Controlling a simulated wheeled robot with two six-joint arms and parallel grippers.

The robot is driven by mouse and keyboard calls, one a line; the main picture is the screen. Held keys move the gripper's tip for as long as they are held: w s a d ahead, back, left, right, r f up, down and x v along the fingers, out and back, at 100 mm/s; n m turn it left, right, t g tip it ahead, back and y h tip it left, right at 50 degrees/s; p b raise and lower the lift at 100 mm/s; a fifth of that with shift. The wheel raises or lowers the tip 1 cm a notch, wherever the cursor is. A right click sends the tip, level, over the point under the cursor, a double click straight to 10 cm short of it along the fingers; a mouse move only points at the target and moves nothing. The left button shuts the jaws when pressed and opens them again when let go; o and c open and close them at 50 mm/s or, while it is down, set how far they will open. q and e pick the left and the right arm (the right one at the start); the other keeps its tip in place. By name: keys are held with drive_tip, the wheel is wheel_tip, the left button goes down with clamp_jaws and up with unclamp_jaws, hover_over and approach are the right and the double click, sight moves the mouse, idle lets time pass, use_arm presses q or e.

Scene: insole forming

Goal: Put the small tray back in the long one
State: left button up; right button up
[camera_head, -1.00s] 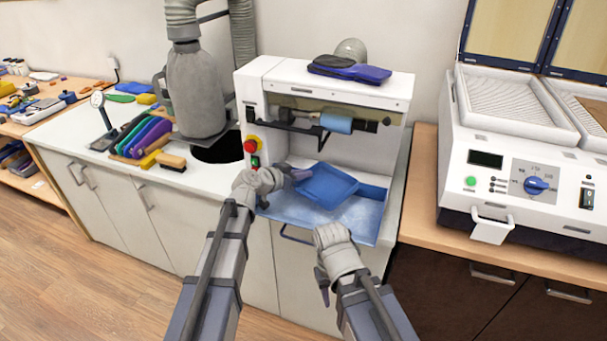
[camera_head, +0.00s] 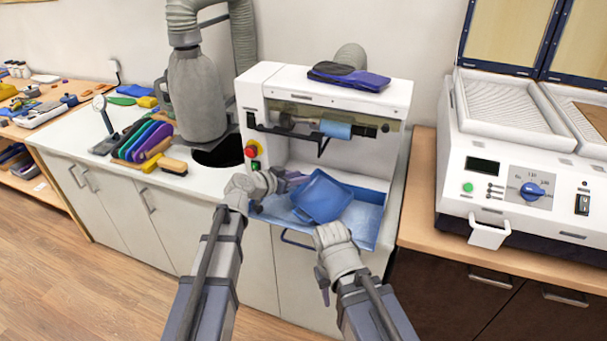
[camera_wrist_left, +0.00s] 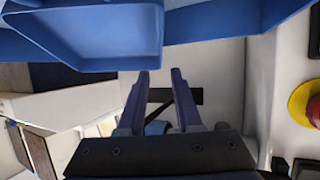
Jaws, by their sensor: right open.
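The small blue tray (camera_head: 325,197) lies tilted and turned at an angle over the left part of the long blue tray (camera_head: 362,222), at the front of the white machine. I cannot tell how fully it sits inside. In the left wrist view the small tray (camera_wrist_left: 95,30) fills the upper left, beyond my fingertips. My left gripper (camera_head: 292,181) is by its left back side; in the wrist view its two fingers (camera_wrist_left: 160,72) stand apart with nothing between them. My right gripper (camera_head: 323,292) is open and empty, low in front of the long tray.
The white machine (camera_head: 330,88) has a roller and bracket above the trays, and a red button (camera_head: 252,149) on its left. A purple and black insole pair (camera_head: 348,76) lies on top. A brush (camera_head: 173,166) is on the left counter. A press (camera_head: 520,185) stands right.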

use_arm(q)
drive_tip(key=p+v, duration=0.3)
drive_tip(key=v, duration=0.6)
drive_tip(key=shift+s, duration=0.25)
drive_tip(key=shift+a, duration=0.15)
